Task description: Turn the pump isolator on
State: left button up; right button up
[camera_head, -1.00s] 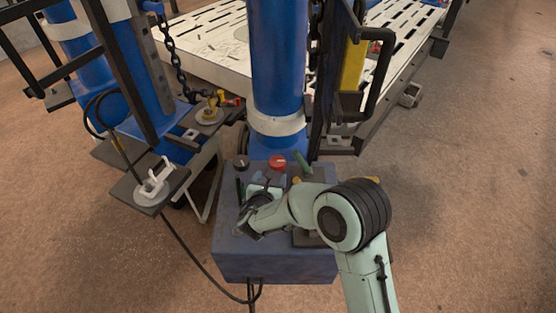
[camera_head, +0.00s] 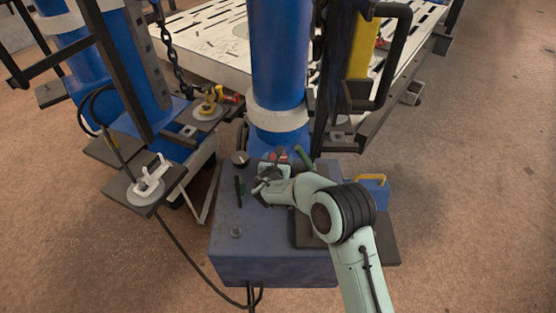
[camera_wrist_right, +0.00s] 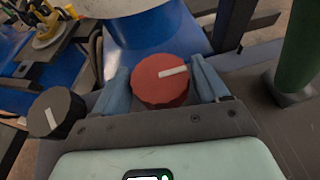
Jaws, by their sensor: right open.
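A red rotary knob (camera_wrist_right: 160,82) with a white pointer bar is in the middle of the right wrist view. Its bar points right and slightly up there. In the head view only a sliver of the knob (camera_head: 281,156) shows at the back of the blue box's top. No label is readable. My right gripper (camera_head: 271,168) is over the back of the box. In the right wrist view its blue-grey fingers (camera_wrist_right: 160,80) are open, one on each side of the red knob. I cannot tell whether they touch it. My left gripper is out of view.
A black knob (camera_wrist_right: 56,112) with a white mark sits left of the red one; it also shows in the head view (camera_head: 239,158). A green lever (camera_wrist_right: 301,45) stands close on the right. A blue column (camera_head: 279,60) rises behind the box (camera_head: 270,268).

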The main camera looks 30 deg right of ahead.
jog(key=shift+w+d+f, duration=0.1)
jog(key=shift+w+d, duration=0.1)
jog(key=shift+w, duration=0.05)
jog(key=c, duration=0.7)
jog(key=shift+a+m+g+h, duration=0.1)
jog(key=shift+m+g+h, duration=0.4)
jog(key=shift+m, duration=0.1)
jog(key=shift+m+g+h, duration=0.6)
jog(key=shift+m+g, duration=0.2)
jog(key=shift+m, duration=0.1)
jog(key=o, duration=0.7)
